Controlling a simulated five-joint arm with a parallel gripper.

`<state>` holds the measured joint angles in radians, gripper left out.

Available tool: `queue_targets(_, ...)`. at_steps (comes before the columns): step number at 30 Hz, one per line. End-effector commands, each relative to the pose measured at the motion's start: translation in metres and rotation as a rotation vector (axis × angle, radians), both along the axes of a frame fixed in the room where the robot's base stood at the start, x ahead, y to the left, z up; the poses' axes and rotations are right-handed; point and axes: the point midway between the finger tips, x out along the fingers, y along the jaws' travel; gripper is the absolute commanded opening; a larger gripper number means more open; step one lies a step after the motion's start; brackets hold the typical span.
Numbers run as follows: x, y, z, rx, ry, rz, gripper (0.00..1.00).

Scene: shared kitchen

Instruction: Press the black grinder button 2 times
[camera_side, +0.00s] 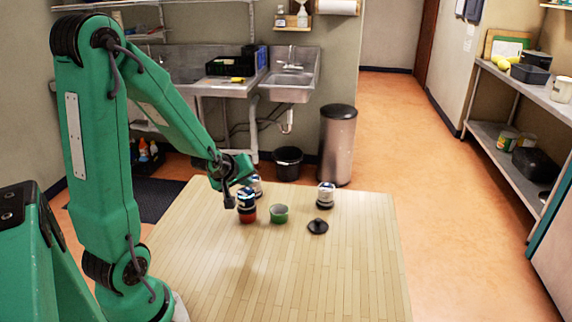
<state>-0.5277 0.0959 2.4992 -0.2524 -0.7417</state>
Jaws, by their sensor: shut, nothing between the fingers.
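Several small grinder-like devices with white and dark blue tops stand on the light wood table (345,270). One with a black base (325,196) stands upright at the back right of the group; I take it as the black grinder, and its button is too small to make out. One with a red base (247,213) stands just right of my gripper (229,203). A third (256,184) is partly hidden behind my arm. My gripper is shut and empty, pointing down beside the red one; I cannot tell whether they touch.
A green cup (279,214) stands between the red and black devices. A flat black knobbed piece (318,227) lies in front of the black one. The front and right of the table are clear. Sinks, a bin (337,145) and shelves stand beyond.

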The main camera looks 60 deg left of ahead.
Motion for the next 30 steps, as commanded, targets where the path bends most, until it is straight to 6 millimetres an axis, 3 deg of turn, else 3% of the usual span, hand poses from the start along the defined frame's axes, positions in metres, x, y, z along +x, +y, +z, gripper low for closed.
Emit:
queue_targets(20, 0.0, 0.0, 0.011, 0.001, 0.0, 0.0, 0.0)
queue_targets(30, 0.0, 0.0, 0.032, 0.001, -0.002, 0.0, 0.0)
